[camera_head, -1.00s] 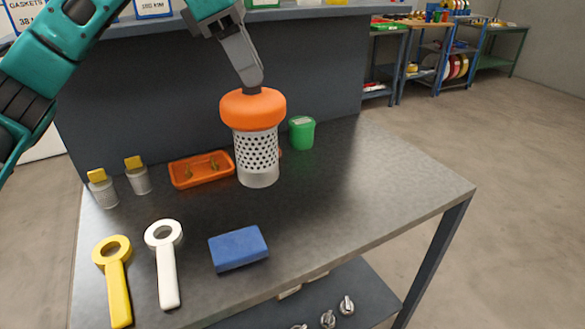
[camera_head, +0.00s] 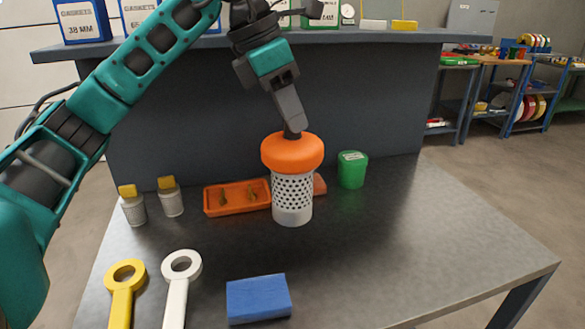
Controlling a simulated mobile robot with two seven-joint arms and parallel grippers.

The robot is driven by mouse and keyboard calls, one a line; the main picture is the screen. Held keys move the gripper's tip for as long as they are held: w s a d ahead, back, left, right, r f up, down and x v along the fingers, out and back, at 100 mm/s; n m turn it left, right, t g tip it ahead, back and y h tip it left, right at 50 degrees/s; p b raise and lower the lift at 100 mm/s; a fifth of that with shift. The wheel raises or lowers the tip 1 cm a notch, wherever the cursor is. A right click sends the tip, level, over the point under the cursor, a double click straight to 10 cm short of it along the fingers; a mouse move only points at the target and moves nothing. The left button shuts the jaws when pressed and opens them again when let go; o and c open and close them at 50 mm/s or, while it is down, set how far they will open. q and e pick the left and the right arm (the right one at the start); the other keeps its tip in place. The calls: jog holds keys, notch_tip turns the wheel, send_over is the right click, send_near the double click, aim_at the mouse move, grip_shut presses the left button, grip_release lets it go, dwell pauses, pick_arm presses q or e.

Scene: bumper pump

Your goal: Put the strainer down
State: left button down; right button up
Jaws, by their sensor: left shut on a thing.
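The strainer (camera_head: 292,192) has an orange rounded top and a pale perforated body, and it is upright over the grey workbench (camera_head: 420,230). My left gripper (camera_head: 293,133) comes down from above and is shut on the top of the strainer. The fingertips are mostly hidden at the orange cap. The strainer's lower end is at or just above the bench top; I cannot tell whether it touches. My right gripper is not in view.
Behind the strainer are an orange tray (camera_head: 237,210) with small brass parts and a green tub (camera_head: 352,170). Two yellow-capped bottles (camera_head: 170,197) stand left. A blue sponge (camera_head: 258,298), a white wrench (camera_head: 178,290) and a yellow wrench (camera_head: 122,295) lie in front. The right side is clear.

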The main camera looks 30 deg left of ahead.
aim_at(291, 160)
pick_arm(q)
notch_tip(291, 160, down, 8)
jog(key=shift+f+b, duration=0.15)
jog(key=shift+b, duration=0.45)
jog(key=shift+f, duration=0.2)
jog(key=c, duration=0.9)
grip_release()
